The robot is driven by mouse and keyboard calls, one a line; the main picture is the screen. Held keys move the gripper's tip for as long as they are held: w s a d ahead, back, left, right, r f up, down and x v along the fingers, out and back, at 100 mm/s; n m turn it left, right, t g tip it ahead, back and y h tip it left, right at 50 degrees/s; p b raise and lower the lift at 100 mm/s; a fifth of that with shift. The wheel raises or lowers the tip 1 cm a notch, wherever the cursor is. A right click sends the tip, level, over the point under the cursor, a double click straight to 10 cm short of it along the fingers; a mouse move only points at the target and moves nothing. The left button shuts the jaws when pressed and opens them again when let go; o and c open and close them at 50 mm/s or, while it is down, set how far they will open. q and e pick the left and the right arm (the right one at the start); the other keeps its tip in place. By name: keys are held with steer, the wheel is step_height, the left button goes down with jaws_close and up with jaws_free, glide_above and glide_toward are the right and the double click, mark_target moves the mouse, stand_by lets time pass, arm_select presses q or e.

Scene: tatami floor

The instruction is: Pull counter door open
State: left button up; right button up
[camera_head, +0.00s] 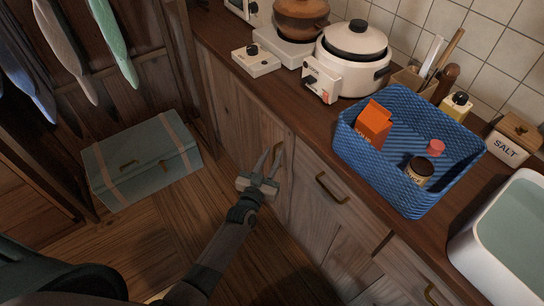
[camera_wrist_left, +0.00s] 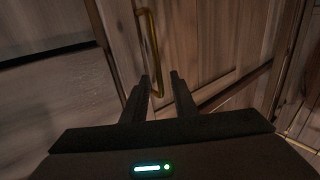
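The wooden counter door (camera_head: 236,112) is on the counter's front, left of the drawers, and looks shut or nearly so. Its brass handle (camera_head: 280,153) is partly hidden by my left gripper (camera_head: 271,153) in the head view. In the left wrist view the handle (camera_wrist_left: 152,50) runs down the door (camera_wrist_left: 205,45). Its lower end lies between the two fingertips of my left gripper (camera_wrist_left: 160,77). The fingers are apart, with a visible gap. I cannot tell whether either finger touches the handle. My right gripper is not in view.
The worktop holds a blue basket (camera_head: 358,148), a rice cooker (camera_head: 352,60) and a white basin (camera_head: 490,235). A drawer with a brass handle (camera_head: 330,188) is right of the door. A green trunk (camera_head: 140,160) stands on the left; wooden floor lies between.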

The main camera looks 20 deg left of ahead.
arm_select(q)
jaws_close()
stand_by(0.3)
stand_by(0.5)
stand_by(0.6)
